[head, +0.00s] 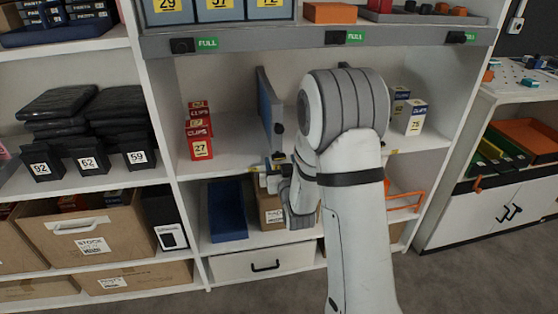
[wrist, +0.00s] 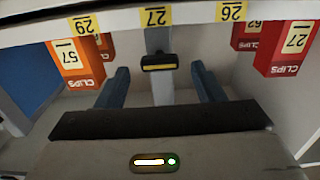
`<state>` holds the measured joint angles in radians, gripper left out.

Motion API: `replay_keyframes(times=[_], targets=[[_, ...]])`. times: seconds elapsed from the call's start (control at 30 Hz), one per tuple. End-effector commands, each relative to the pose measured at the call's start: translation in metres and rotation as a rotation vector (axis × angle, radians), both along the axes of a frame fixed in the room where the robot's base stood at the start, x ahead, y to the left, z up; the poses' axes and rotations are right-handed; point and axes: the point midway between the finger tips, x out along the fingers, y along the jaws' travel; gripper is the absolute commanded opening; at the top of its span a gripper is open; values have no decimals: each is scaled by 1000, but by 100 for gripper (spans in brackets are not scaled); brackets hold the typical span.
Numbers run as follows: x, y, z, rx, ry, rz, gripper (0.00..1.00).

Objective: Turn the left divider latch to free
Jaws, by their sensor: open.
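The left divider (head: 271,105) is a blue-grey upright panel on the middle shelf. Its black latch (head: 279,128) sits on its front edge. In the wrist view, which is upside down, the latch (wrist: 159,62) is a black bar with a yellow stripe, lying crosswise on the pale divider edge (wrist: 158,38). My gripper (head: 275,160) is in front of the shelf edge, below the latch in the head view. In the wrist view its two blue fingers (wrist: 162,80) are apart, one on each side of the latch, with nothing between them gripped. Finger contact with it cannot be told.
Red clip boxes (head: 199,132) stand left of the divider. An orange clip box (wrist: 76,62) and a blue panel (wrist: 32,78) are on its other side. Tags line the shelf edge (wrist: 200,14). A blue bin (head: 227,210) stands below. My arm hides the shelf's middle right.

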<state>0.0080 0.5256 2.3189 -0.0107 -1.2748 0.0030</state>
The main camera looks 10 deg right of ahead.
Motion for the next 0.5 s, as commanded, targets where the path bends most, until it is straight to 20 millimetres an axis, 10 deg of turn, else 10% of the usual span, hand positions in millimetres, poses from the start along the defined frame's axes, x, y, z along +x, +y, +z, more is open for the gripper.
replay_keyframes(times=[0.5], targets=[[22,0,0,0,1,-1,61]])
